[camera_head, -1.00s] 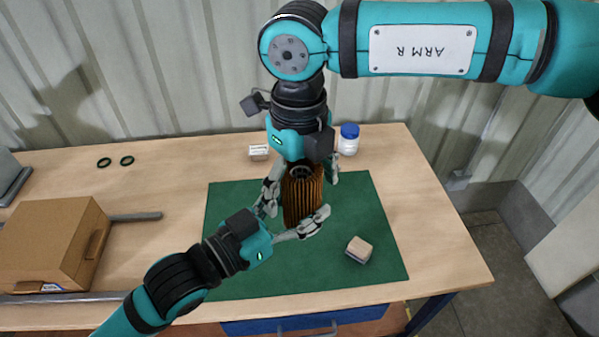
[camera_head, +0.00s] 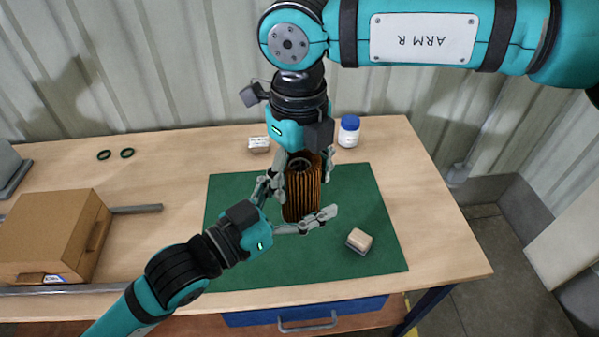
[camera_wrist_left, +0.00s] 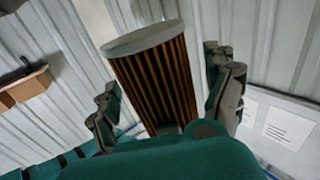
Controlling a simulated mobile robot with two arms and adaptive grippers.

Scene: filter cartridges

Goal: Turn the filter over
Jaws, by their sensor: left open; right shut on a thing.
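The filter (camera_head: 303,200) is a brown pleated cylinder standing near upright over the green mat (camera_head: 235,270). Its dark ring-shaped end faces up in the head view. My right gripper (camera_head: 303,172) comes down from above and is shut on the filter's upper part. My left gripper (camera_head: 296,206) is open, with its fingers on either side of the lower part. In the left wrist view the filter (camera_wrist_left: 158,80) stands between the open left fingers (camera_wrist_left: 168,108), with its flat grey end cap showing. Whether its lower end touches the mat is hidden.
A small beige-and-grey block (camera_head: 359,241) lies on the mat at right. A white jar with blue lid (camera_head: 349,132) and a small white box (camera_head: 259,145) stand behind. A cardboard box (camera_head: 50,235) is at left.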

